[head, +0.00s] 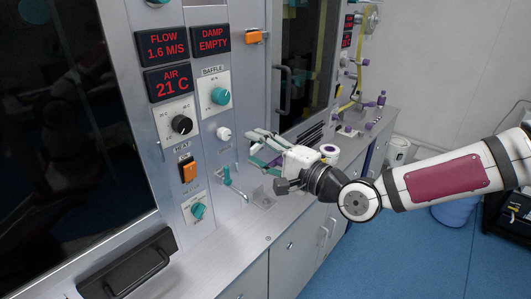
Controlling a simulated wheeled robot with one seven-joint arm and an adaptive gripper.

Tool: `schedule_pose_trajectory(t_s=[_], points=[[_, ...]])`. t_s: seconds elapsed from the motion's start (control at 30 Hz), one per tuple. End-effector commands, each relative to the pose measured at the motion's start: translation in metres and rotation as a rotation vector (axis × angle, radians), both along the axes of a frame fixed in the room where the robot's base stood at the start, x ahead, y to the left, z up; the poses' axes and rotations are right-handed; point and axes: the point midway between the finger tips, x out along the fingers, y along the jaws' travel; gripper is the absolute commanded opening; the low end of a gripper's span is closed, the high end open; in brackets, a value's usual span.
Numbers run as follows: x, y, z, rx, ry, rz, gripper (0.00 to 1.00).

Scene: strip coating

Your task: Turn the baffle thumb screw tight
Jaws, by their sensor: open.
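The panel marked BAFFLE (211,95) is on the machine's upright front and carries a teal knob (220,96). Just below it a small white round knob (223,133) sticks out; it looks like the thumb screw, though no label on it can be read. My gripper (256,151) is to the right of the white knob and a little lower, with its fingers pointing left toward the panel. The fingers are apart, with a visible gap between the white knob and them. Nothing is clearly held between them.
A teal-handled lever (228,177) stands below the fingers, near the counter (205,262). A black HEAT knob (181,124), orange switch (188,171) and lower teal knob (198,210) are on the left. A door handle (283,90) is behind the gripper. Purple-topped items stand farther right.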

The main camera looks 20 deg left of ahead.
Motion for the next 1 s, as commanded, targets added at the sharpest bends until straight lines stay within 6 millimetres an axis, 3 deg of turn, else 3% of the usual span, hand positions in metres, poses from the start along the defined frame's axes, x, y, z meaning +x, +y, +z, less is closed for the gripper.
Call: schedule_pose_trajectory(t_s=[0.23, 0.87, 1.0], points=[[-0.007, -0.017, 0.0, 0.0, 0.0, 0.0, 0.46], [-0.008, -0.018, 0.0, 0.0, 0.0, 0.0, 0.46], [-0.01, -0.018, -0.009, -0.047, -0.009, 0.005, 0.46]])
